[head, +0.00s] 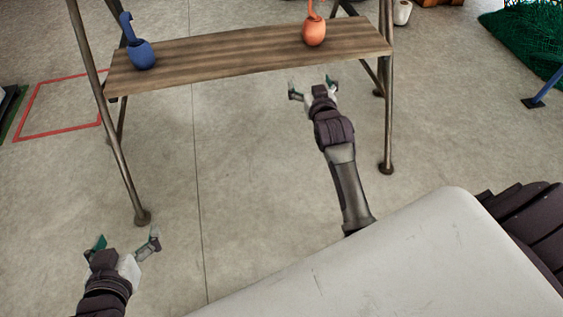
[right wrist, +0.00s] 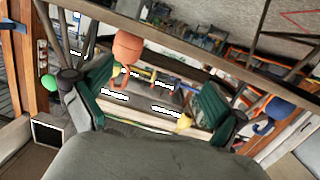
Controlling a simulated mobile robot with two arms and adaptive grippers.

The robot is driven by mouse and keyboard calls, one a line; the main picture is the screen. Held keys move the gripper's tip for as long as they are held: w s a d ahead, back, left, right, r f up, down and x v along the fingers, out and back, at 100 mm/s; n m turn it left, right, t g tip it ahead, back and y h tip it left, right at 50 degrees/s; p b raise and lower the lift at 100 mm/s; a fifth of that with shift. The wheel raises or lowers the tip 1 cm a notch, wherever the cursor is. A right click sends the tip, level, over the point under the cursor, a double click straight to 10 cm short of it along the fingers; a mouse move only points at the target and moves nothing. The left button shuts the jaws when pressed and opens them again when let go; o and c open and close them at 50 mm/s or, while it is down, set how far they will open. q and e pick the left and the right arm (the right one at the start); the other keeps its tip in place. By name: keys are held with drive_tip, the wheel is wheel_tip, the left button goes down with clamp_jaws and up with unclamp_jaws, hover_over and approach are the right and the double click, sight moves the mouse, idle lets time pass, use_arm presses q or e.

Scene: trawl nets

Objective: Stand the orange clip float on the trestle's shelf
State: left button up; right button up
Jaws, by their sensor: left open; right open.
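The orange clip float (head: 314,31) stands upright on the trestle's wooden shelf (head: 230,52), near its right end, with its clip upward. In the right wrist view, which looks upside down, the orange float (right wrist: 127,47) shows beyond the fingers, against the shelf board (right wrist: 190,50). My right gripper (head: 314,86) is open and empty, just in front of the shelf's front edge and apart from the float. Its two green-padded fingers show in the right wrist view (right wrist: 155,100). My left gripper (head: 126,243) is open and empty, low at the left near the trestle's front leg.
A blue clip float (head: 141,55) stands at the shelf's left end. The trestle's metal legs (head: 388,110) flank the shelf. A red square (head: 60,105) is marked on the floor at left. A green net (head: 535,45) lies at right. The shelf's middle is clear.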

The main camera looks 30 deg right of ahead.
drive_tip(key=s+a+f+n+g+y, duration=0.1)
drive_tip(key=s+a+n+g+y, duration=0.2)
drive_tip(key=s+a, duration=1.6)
drive_tip(key=s+n+y, duration=0.1)
drive_tip(key=s+y, duration=0.1)
drive_tip(key=y, duration=0.2)
drive_tip(key=shift+s+a+f+n+g, duration=0.2)
drive_tip(key=shift+s+a+n+g, duration=0.1)
drive_tip(key=shift+s+g, duration=0.1)
